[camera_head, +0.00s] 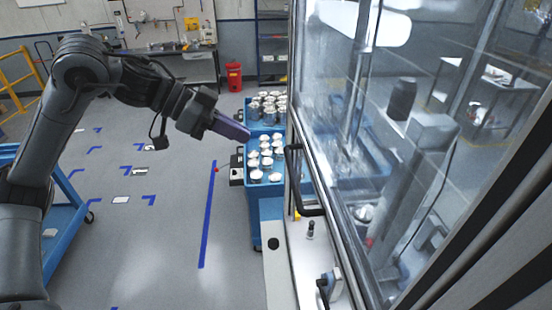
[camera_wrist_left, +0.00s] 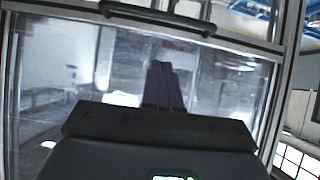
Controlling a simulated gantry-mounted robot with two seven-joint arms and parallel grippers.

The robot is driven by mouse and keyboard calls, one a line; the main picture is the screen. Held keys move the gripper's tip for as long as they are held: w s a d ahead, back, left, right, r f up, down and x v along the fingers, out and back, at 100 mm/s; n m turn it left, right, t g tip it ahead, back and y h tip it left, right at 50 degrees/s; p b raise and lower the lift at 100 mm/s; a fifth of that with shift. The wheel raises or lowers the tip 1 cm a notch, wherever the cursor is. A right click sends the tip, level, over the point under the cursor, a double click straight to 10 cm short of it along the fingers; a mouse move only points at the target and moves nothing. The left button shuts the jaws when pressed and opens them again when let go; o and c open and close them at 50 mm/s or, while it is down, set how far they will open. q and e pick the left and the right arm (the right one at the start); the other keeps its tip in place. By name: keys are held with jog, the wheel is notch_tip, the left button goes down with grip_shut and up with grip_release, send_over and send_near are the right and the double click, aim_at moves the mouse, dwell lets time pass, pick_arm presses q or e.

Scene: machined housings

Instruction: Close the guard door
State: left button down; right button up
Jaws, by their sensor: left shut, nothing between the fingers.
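The guard door (camera_head: 350,150) is a large transparent panel in a pale metal frame, filling the right of the head view. A dark bar handle (camera_head: 296,180) is fixed to its frame. In the left wrist view the door's glass (camera_wrist_left: 215,80) lies ahead, with the handle (camera_wrist_left: 155,17) near the top edge. My left gripper (camera_head: 243,133) is shut and empty, left of the door and apart from the handle. Its purple fingers (camera_wrist_left: 162,85) show together in the wrist view. Whether they touch the glass cannot be told. My right gripper is not in view.
A blue cart (camera_head: 254,220) with trays of several metal housings (camera_head: 265,160) stands beside the door, below my left gripper. A small fixture (camera_head: 328,287) sits near the door's lower edge. A red bin (camera_head: 234,76) and workbench (camera_head: 165,52) stand at the back. Open floor (camera_head: 150,235) lies to the left.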

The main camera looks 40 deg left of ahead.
pick_arm(q)
jog(key=s+f+p+x, duration=0.1)
jog(key=p+x, duration=0.3)
jog(key=x, duration=0.8)
jog(key=shift+w+a+f, duration=0.15)
jog(key=shift+a+f, duration=0.05)
jog(key=shift+f, duration=0.3)
